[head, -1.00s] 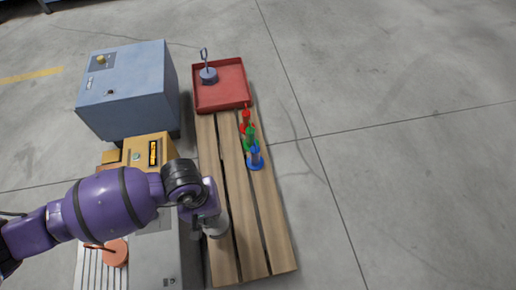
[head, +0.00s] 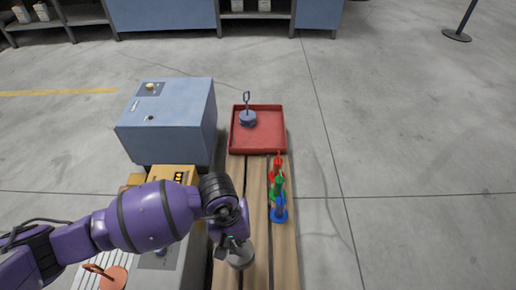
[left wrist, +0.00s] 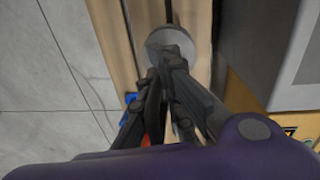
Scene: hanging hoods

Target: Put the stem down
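The grey stem with a round disc end (head: 241,257) is just below my left gripper (head: 234,240), over the wooden slatted bench. The disc also shows in the left wrist view (left wrist: 168,40), beyond the fingertips. The fingers of my left gripper (left wrist: 170,65) draw close together at the disc and appear shut on the stem. The fingers hide most of its thin part. I cannot tell whether the disc touches the slats. My right gripper is not in view.
Red, green and blue pieces (head: 279,188) stand on the bench (head: 256,190). A red tray (head: 270,145) at its far end holds a blue-grey looped piece (head: 247,116). A blue box (head: 168,122) stands left. An orange piece (head: 112,278) is lower left.

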